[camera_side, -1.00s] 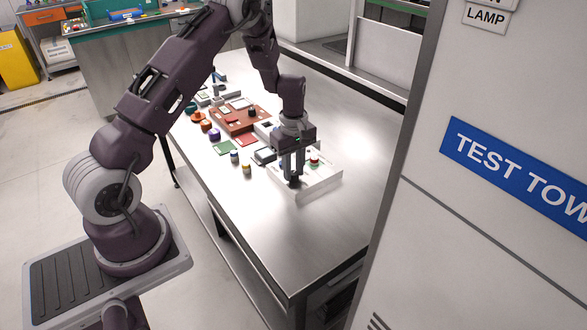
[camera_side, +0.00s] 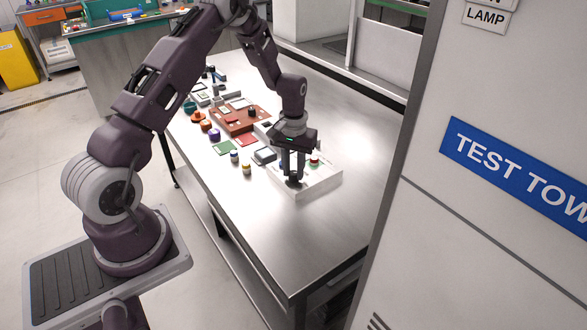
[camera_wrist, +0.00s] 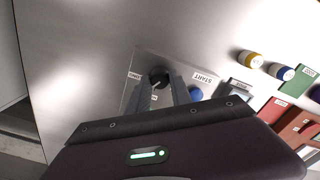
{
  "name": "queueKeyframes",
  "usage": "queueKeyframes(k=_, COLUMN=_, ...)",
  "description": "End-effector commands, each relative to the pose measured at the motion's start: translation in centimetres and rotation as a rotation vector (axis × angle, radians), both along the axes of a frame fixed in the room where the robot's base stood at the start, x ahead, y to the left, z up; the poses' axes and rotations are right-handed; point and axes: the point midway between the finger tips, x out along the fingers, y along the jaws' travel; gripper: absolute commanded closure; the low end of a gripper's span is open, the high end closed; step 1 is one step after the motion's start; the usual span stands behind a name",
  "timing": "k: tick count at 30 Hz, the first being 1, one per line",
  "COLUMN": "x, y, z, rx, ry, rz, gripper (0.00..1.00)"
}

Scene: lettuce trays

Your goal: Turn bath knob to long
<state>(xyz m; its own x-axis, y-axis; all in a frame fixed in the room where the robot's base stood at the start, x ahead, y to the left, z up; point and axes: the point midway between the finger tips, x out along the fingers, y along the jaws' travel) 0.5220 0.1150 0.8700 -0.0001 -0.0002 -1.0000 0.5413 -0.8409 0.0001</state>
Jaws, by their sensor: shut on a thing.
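The black bath knob (camera_wrist: 158,74) sits on a white panel (camera_wrist: 128,100) in the wrist view. My gripper (camera_wrist: 162,84) has its fingers on either side of the knob, shut on it. A small white label (camera_wrist: 134,76) lies left of the knob; its text is too small to read surely. A light mark shows on the knob, but its exact setting is unclear. In the side view my gripper (camera_side: 294,179) points down at the near left corner of the white panel (camera_side: 322,184), and the fingers mostly hide the knob.
On the panel are a START label (camera_wrist: 205,77), a blue button (camera_wrist: 196,94) and a red button (camera_side: 314,161). Yellow-capped (camera_wrist: 251,59) and blue-capped (camera_wrist: 282,71) bottles stand nearby. A brown tray (camera_side: 232,121) lies farther back. The table's near right is clear.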

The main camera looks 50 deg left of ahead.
Motion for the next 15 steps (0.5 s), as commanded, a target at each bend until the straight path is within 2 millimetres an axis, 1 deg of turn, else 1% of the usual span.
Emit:
queueKeyframes(k=9, x=0.04, y=-0.02, z=0.07, rx=0.000, ry=-0.001, rz=-0.291, gripper=1.00)
queueKeyframes(k=15, x=0.06, y=-0.01, z=0.07, rx=0.000, ry=-0.002, rz=-0.449, gripper=1.00)
